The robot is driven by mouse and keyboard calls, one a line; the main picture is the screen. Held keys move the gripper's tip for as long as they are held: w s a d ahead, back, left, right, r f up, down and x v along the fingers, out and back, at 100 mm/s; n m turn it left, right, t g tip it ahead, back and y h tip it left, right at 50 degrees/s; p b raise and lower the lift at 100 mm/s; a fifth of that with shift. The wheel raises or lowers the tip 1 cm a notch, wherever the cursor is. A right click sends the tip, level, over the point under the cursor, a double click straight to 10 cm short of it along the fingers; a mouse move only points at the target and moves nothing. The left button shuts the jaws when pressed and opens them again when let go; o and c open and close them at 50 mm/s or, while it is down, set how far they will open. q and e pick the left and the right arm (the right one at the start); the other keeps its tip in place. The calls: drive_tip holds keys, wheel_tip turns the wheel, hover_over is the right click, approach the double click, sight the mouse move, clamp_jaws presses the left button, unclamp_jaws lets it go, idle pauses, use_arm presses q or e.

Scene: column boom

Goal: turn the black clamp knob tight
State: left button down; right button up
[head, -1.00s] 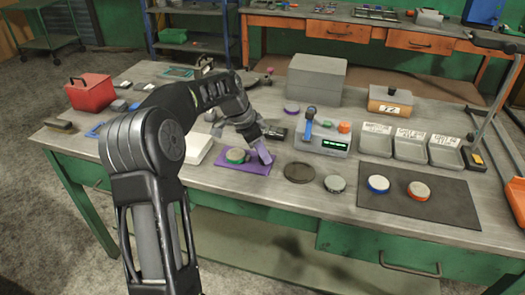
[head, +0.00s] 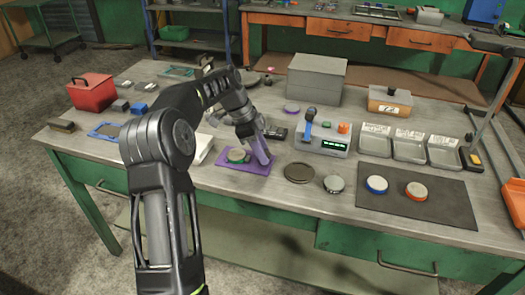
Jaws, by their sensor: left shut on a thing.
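My left gripper (head: 257,143) is low over the purple mat (head: 227,165), just right of a green-ringed round piece (head: 237,155). It is shut on a pale purple piece (head: 262,152) that stands steeply at the mat's right side; I cannot tell whether its lower end touches the mat. I cannot clearly make out a black clamp knob. A grey post (head: 492,105) with a dark boom (head: 497,42) stands at the right of the bench; any knob on it is too small to tell. My right gripper is not in view.
A grey device with a green display (head: 333,146) stands right of the mat. In front are a dark disc (head: 299,172) and a round piece (head: 334,184). Grey trays (head: 410,146), a dark mat (head: 440,205) and a red box (head: 90,92) are also on the bench.

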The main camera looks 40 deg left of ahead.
use_arm(q)
drive_tip(key=c, duration=1)
unclamp_jaws()
drive_tip(key=shift+a, duration=0.1)
drive_tip(key=shift+a+r, duration=0.1)
drive_tip(key=shift+r, duration=0.25)
drive_tip(key=p+v, duration=0.1)
drive_tip(key=v, duration=0.6)
drive_tip(key=shift+s, duration=0.1)
